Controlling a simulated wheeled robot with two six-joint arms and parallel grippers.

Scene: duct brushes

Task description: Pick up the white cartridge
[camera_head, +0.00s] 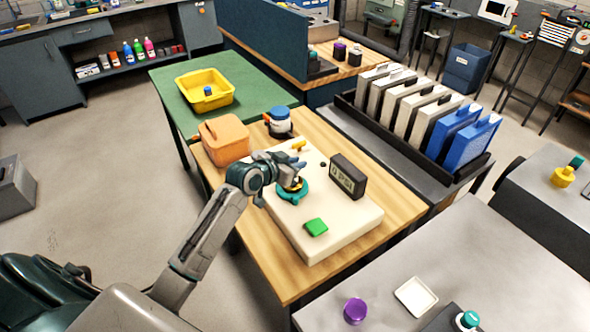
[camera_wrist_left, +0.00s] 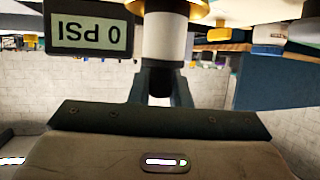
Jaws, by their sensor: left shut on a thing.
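The white cartridge (camera_wrist_left: 164,48) is a white cylinder with a dark end, seen close up in the left wrist view, with a brass-coloured collar (camera_wrist_left: 165,8) at the top edge of that picture. My left gripper (camera_wrist_left: 160,86) is shut on the cartridge, its two dark fingers on either side of the dark end. In the head view my left gripper (camera_head: 293,181) is over a teal round fitting (camera_head: 293,194) on the white slab (camera_head: 330,225). The gripper hides most of the cartridge there. My right gripper is not in view.
A black gauge (camera_head: 348,177) reading "0 PSI" stands just right of the gripper. A green block (camera_head: 316,227) lies nearer on the slab. An orange box (camera_head: 224,139) and a blue-topped jar (camera_head: 279,121) stand behind.

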